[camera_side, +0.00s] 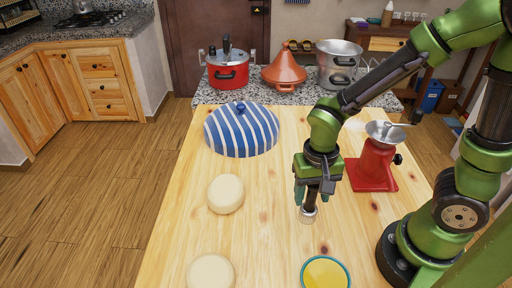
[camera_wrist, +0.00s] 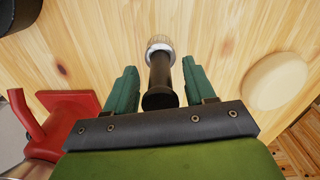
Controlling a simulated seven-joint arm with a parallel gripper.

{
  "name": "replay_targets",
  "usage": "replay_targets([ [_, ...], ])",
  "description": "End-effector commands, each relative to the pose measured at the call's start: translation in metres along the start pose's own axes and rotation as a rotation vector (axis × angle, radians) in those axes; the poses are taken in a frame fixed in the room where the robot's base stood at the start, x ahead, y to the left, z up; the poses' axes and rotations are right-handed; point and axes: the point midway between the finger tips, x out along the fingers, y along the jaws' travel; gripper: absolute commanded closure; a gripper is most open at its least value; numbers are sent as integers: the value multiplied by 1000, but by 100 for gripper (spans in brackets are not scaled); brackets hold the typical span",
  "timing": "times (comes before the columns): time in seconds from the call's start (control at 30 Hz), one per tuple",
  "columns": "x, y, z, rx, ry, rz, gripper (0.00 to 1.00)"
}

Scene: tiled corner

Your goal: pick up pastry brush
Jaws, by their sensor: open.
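The pastry brush (camera_wrist: 161,74) has a dark round handle and a pale bristle end. In the wrist view it lies between the two green fingers of my gripper (camera_wrist: 160,82), with a gap on each side. The fingers are open and do not visibly touch the handle. In the side view my gripper (camera_side: 312,194) points down over the wooden table, and the pale end of the brush (camera_side: 308,213) shows just below it. The rest of the brush is mostly hidden there by the gripper.
A red grinder (camera_side: 374,166) stands to the right of my gripper. Dough balls (camera_side: 226,194) lie to the left, and a yellow-filled bowl (camera_side: 326,275) is at the front. A striped blue dome (camera_side: 242,130) sits behind on the table (camera_side: 180,220).

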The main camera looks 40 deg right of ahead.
Motion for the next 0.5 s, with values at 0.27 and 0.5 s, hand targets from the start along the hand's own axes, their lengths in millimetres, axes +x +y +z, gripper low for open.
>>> replay_targets([
  [0.27,0,0,0,0,0,0,72],
  [0.5,-1,0,0,-1,1,-1,100],
])
